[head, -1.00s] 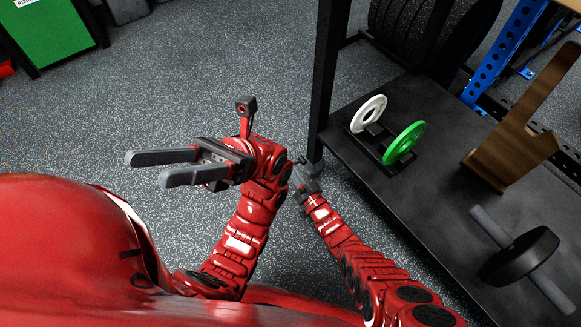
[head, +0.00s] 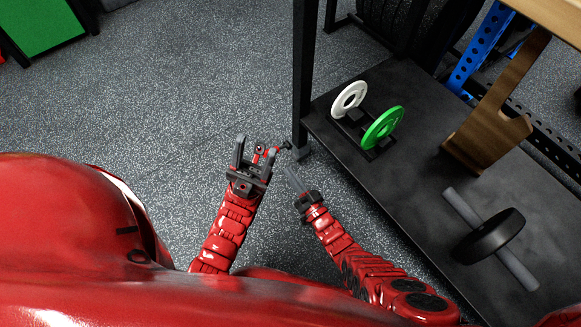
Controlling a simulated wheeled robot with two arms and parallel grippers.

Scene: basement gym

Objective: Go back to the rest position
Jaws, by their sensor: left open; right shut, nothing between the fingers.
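My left gripper (head: 256,149) is open and empty, its fingers pointing away from my body over the grey floor. My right gripper (head: 291,172) is shut and empty, just right of the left gripper and slightly lower in the head view. Its thin fingers point up and left in the picture. It is near the foot of the black rack post. Both arms are in front of my red body. I cannot tell whether the two grippers touch, but a small gap shows between them.
The floor (head: 170,100) to the left is clear.

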